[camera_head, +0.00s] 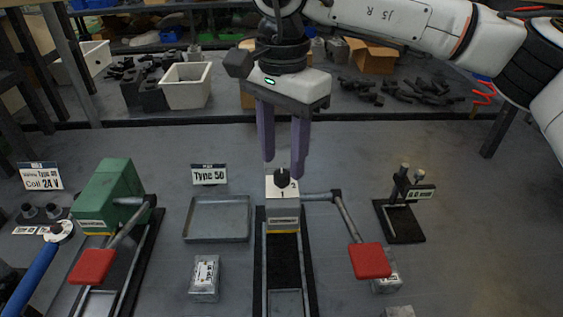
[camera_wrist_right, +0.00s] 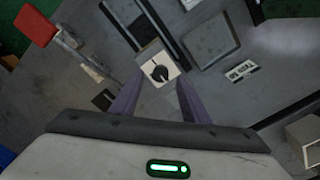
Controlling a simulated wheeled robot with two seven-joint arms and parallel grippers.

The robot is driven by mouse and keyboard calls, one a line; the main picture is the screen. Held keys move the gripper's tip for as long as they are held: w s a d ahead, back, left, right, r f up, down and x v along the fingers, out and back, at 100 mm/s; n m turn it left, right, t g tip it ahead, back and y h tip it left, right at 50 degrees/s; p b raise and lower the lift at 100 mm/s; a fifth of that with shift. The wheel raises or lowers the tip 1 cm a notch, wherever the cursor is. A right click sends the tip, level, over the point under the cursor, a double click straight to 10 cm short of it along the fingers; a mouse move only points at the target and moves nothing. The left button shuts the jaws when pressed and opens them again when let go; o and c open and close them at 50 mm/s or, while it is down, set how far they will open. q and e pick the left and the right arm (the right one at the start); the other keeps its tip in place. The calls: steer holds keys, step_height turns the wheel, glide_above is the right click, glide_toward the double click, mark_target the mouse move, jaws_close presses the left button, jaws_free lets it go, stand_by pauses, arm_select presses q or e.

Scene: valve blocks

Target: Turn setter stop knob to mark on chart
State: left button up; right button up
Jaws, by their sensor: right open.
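The setter stop knob (camera_head: 281,178) is a small black knob on top of a white-faced block (camera_head: 283,215). The face carries the digits 1 and 2. In the right wrist view the knob (camera_wrist_right: 160,73) has a pale pointer line and sits on a white square plate. My right gripper (camera_head: 284,168) is open with purple fingers pointing down, above and around the knob's place. In the right wrist view its fingers (camera_wrist_right: 157,98) stand apart with the knob seen beyond and between them. I cannot tell whether they touch it. No chart is clearly readable. My left gripper is not in view.
A green block (camera_head: 107,193) stands at the left, by a red-ended lever (camera_head: 92,266). Another red-ended lever (camera_head: 369,260) is right of the knob block. An empty metal tray (camera_head: 217,219), a Type 50 sign (camera_head: 209,174) and a small black stand (camera_head: 402,222) are nearby.

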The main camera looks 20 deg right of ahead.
mark_target(282, 177)
step_height(282, 177, down, 2)
steer(key=shift+f, duration=0.25)
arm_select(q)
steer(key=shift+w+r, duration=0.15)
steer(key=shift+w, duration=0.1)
arm_select(e)
steer(key=shift+f, duration=0.15)
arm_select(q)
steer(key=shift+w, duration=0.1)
arm_select(e)
steer(key=shift+w, duration=0.1)
steer(key=c, duration=1.1)
steer(key=shift+o, duration=0.2)
